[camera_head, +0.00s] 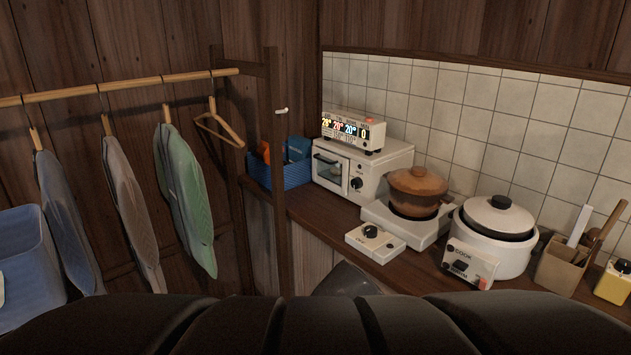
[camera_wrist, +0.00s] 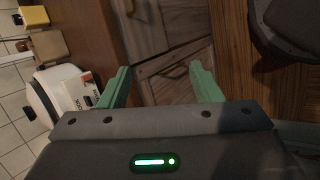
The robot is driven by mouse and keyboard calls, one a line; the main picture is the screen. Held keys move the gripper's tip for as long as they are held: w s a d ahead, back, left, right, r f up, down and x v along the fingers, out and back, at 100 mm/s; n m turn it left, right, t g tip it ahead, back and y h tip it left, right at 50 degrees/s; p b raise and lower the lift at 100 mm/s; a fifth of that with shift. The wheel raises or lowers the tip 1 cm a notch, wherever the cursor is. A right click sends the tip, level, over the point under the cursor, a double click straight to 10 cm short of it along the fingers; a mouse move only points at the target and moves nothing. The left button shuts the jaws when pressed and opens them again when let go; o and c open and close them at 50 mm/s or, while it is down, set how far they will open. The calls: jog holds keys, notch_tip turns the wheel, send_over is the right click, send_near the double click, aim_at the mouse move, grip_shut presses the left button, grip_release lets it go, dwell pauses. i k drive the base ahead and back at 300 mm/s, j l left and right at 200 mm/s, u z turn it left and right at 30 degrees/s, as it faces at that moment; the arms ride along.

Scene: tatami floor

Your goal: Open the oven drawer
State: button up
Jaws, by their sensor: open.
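The small white oven (camera_head: 388,163) stands on the counter in the head view. Its glass-fronted door (camera_head: 329,170) faces left and looks shut; a dark knob sits beside it. No separate drawer can be made out on it. My gripper (camera_wrist: 160,72) shows only in the wrist view, with two green fingers spread apart and nothing between them. The oven is not in the wrist view.
A display box (camera_head: 352,132) sits on the oven. A brown pot (camera_head: 416,190) on a burner and a rice cooker (camera_head: 497,235) stand to its right on the counter (camera_head: 318,212). A blue basket (camera_head: 281,173) is left. Clothes hang from a rail (camera_head: 120,88).

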aim_at(340, 183)
jog(key=i+j+z, duration=0.45)
jog(key=i+j, duration=0.4)
jog(key=j, duration=0.1)
